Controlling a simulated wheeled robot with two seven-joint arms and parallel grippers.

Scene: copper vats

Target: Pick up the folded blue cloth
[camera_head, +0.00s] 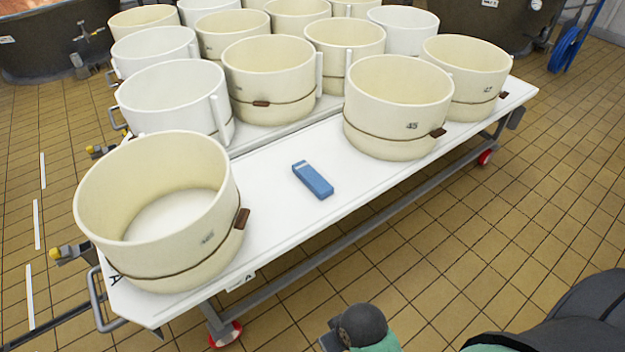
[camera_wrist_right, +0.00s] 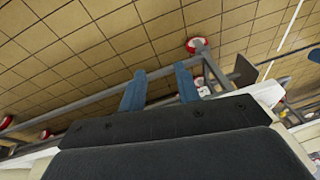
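The folded blue cloth (camera_head: 313,180) is a small flat rectangle lying on the bare middle of the white cart top (camera_head: 275,180) in the head view. It lies between a cream mould at the front left and another at the right. My right gripper (camera_wrist_right: 160,72) shows in the right wrist view with its two blue fingers apart and nothing between them. The cart's metal frame and the tiled floor are behind the fingers, and I do not see the cloth there. My left gripper is not in view.
A cream mould (camera_head: 160,212) stands left of the cloth and another cream mould (camera_head: 397,108) right of it. Several more moulds fill the back of the cart. The cart's near edge and rail (camera_head: 370,207) face me. Tiled floor (camera_head: 450,250) is clear in front.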

